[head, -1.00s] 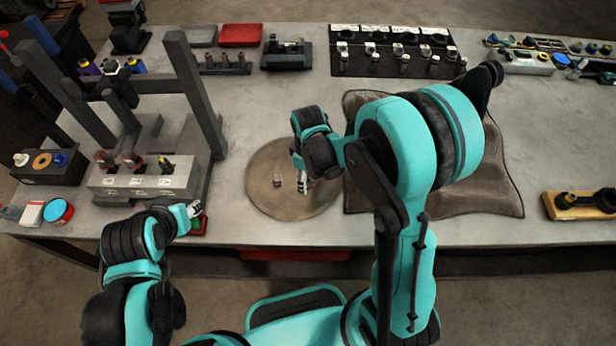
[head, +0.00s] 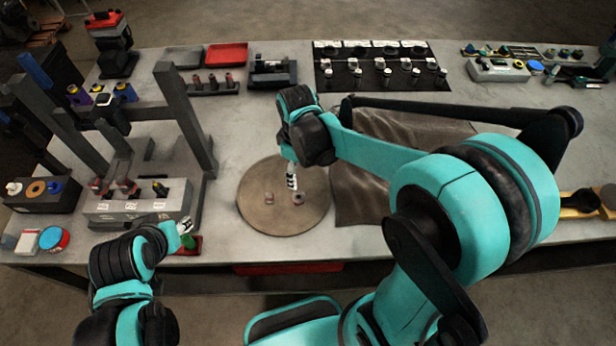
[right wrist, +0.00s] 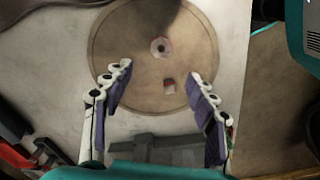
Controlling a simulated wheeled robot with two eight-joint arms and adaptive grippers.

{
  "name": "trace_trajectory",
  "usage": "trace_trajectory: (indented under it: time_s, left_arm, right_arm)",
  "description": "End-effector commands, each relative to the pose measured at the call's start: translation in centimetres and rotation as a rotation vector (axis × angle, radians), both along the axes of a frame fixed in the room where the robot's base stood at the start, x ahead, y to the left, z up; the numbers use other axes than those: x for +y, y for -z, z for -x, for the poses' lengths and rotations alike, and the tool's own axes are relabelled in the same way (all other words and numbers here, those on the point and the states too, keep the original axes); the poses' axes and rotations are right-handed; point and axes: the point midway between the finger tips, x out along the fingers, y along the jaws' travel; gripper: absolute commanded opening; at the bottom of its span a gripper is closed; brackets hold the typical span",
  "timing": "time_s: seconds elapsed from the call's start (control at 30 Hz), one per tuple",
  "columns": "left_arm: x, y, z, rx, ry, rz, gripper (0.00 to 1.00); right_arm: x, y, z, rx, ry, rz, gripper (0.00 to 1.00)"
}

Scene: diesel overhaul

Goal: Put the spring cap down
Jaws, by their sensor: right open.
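The spring cap (head: 298,198) looks like a small round ring with a hole, resting on the round brown mat (head: 255,222). It also shows in the right wrist view (right wrist: 160,46), apart from the fingers. A small reddish block (head: 269,197) lies on the mat beside it. My right gripper (head: 292,182) is above the mat, close to the ring in the head view.
A grey press frame (head: 187,115) and a pale block with posts (head: 135,207) stand left of the mat. A dark cloth (head: 360,190) lies to its right. A black board of small parts (head: 380,72) and a red tray (head: 227,54) are at the back.

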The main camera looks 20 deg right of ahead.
Motion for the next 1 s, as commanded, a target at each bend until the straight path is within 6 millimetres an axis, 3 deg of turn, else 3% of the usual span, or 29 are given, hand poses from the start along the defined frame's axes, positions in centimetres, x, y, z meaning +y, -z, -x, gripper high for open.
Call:
trace_trajectory:
  time_s: [0.2, 0.4, 0.67, 1.0]
  left_arm:
    - [0.0, 0.0, 0.0, 0.0, 0.0, 0.0, 0.4]
    - [0.0, 0.0, 0.0, 0.0, 0.0, 0.0, 0.4]
    - [0.0, 0.0, 0.0, 0.0, 0.0, 0.0, 0.4]
    - [0.0, 0.0, 0.0, 0.0, 0.0, 0.0, 0.4]
  right_arm:
    - [-1.6, -4.1, 3.5, -0.179, 0.262, -0.042, 0.58]
    - [-3.2, -6.7, 7.2, -0.38, 0.56, -0.138, 0.58]
    - [-4.1, -7.4, 9.8, -0.534, 0.792, -0.254, 0.58]
    - [-4.3, -7.5, 10.0, -0.556, 0.827, -0.274, 0.58]
